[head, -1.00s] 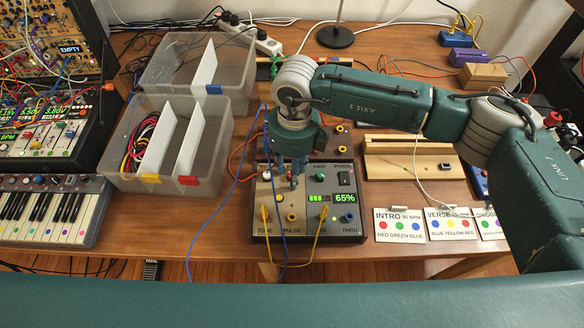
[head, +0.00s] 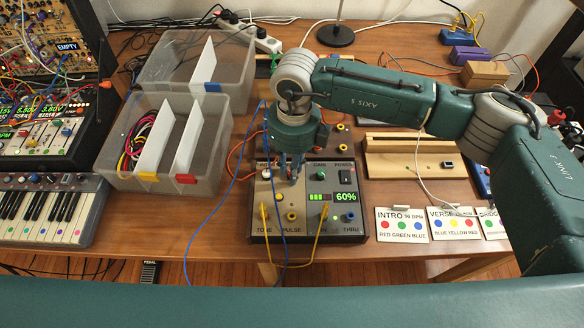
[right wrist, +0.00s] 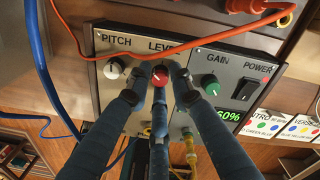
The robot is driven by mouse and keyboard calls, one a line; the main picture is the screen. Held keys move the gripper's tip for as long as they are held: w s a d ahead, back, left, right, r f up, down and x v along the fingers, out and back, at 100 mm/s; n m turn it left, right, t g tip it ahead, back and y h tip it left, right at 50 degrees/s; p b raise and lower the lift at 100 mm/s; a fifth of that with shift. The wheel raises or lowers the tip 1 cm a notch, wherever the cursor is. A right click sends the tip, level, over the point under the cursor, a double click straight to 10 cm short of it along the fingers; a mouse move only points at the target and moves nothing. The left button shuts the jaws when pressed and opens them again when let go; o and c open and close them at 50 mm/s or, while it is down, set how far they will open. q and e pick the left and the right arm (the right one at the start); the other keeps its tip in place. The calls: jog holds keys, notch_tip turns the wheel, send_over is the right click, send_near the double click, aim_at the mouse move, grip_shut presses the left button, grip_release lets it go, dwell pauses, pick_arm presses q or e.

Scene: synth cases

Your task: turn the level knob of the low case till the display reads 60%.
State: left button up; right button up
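The low case (head: 262,228) stands at the table's front edge. Its display (head: 346,197) reads 60%, and the reading also shows partly in the right wrist view (right wrist: 229,116). The red level knob (right wrist: 160,77) sits below the LEVEL label, between the PITCH and GAIN knobs. My right gripper (head: 292,180) reaches down onto the case from above. In the right wrist view its fingers (right wrist: 158,84) are closed in around the level knob, with their tips at its sides and below it. In the head view the fingers hide this knob. My left gripper is not in view.
A white pitch knob (right wrist: 114,70) and a green gain knob (right wrist: 210,86) flank the fingers. An orange cable (right wrist: 160,40) crosses the case's top edge. Blue and yellow (head: 320,236) cables hang over its front. A clear divided bin (head: 208,150) stands left, a wooden stand (head: 405,170) right.

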jog(key=shift+o, duration=0.7)
notch_tip(320, 180, up, 12)
jog(key=shift+w+d, duration=0.15)
dwell(0.4)
